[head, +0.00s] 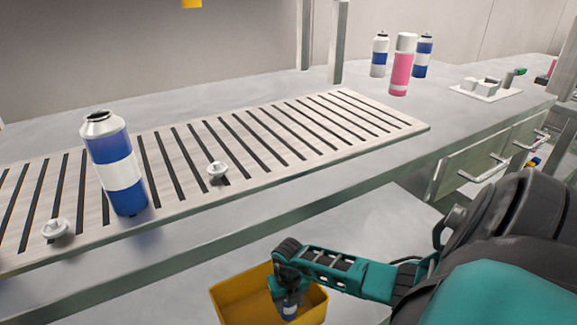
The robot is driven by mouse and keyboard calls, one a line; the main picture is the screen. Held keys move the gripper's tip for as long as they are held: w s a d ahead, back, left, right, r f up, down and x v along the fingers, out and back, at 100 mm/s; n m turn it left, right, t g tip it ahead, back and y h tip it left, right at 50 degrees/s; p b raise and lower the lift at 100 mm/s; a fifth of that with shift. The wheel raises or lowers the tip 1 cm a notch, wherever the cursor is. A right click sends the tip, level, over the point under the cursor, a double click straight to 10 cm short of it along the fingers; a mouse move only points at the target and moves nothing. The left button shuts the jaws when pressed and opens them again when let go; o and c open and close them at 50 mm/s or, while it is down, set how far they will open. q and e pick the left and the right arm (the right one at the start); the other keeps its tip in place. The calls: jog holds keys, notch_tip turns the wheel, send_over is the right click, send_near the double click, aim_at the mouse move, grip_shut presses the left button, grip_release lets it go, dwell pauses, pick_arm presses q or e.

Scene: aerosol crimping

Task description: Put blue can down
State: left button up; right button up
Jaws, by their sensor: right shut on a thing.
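My right gripper (286,292) is low in the head view, over a yellow bin (233,304). The rest of that can is hidden by the gripper. I cannot tell whether the can touches the bin's floor. My left gripper is not in view.
Two small white valve pieces (217,170) (55,229) sit on the rack. A pink can (402,70) and two blue and white cans (380,55) (424,56) stand at the back. A white tray (486,92) with small parts lies at the right. Drawers (470,168) front the bench.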

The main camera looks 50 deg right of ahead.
aim_at(288, 308)
notch_tip(288, 308, down, 3)
jog(key=shift+r+b, duration=0.2)
jog(key=shift+b, duration=0.15)
jog(key=shift+f+b, duration=0.3)
jog(key=shift+f, duration=0.25)
jog(key=o, duration=1.1)
jog(key=shift+o, duration=0.2)
jog(key=shift+r, duration=0.15)
